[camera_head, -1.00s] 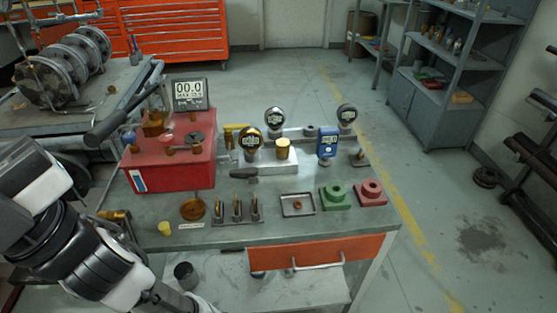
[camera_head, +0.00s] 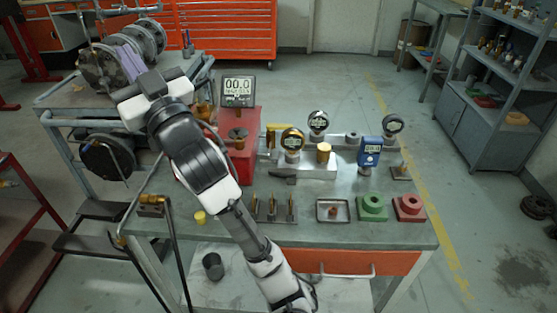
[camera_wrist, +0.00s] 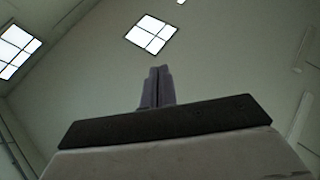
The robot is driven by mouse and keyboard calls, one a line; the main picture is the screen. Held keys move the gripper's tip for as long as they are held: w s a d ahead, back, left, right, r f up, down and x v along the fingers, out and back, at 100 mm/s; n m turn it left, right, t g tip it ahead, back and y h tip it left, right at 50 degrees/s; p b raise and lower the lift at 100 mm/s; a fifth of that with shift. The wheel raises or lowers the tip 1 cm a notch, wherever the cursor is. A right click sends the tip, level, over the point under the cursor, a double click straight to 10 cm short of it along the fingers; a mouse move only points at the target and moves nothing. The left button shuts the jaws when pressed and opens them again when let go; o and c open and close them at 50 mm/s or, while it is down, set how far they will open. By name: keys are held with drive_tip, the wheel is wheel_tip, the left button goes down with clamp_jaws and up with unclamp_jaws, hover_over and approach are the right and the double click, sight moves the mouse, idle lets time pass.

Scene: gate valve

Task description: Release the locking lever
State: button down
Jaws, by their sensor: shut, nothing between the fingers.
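My gripper (camera_wrist: 160,70) shows in the wrist view with its two grey-purple fingers together and empty, pointing toward the ceiling. In the head view its purple-grey fingers (camera_head: 128,62) rise at the far end of my arm, in front of the flanged metal valve assembly (camera_head: 97,70) on the left trolley. I cannot tell how far apart they are in depth. I cannot identify the locking lever with certainty. The long dark-handled lever beside the trolley is not clearly visible now; my arm covers much of that area. The wrist view shows no lever.
The workbench (camera_head: 330,232) holds a red box (camera_head: 240,150), a digital display (camera_head: 238,90), gauges and small fittings. A black round part (camera_head: 105,158) is at the trolley's side. A grey shelf unit (camera_head: 500,115) stands right. The floor between is clear.

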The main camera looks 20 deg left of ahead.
drive_tip(key=w+f+m+h, duration=0.4)
drive_tip(key=w+f+h, duration=0.3)
drive_tip(key=w, duration=0.4)
drive_tip(key=m+g+h, duration=0.7)
drive_tip(key=h, duration=0.7)
approach(279, 166)
drive_tip(key=v, duration=0.4)
drive_tip(key=shift+s+a+f, duration=0.15)
drive_tip(key=shift+a+f, duration=0.05)
drive_tip(key=shift+f, duration=0.05)
drive_tip(key=p+x, duration=0.1)
drive_tip(key=x, duration=0.9)
drive_tip(key=shift+d, duration=0.1)
drive_tip(key=shift+p, duration=0.3)
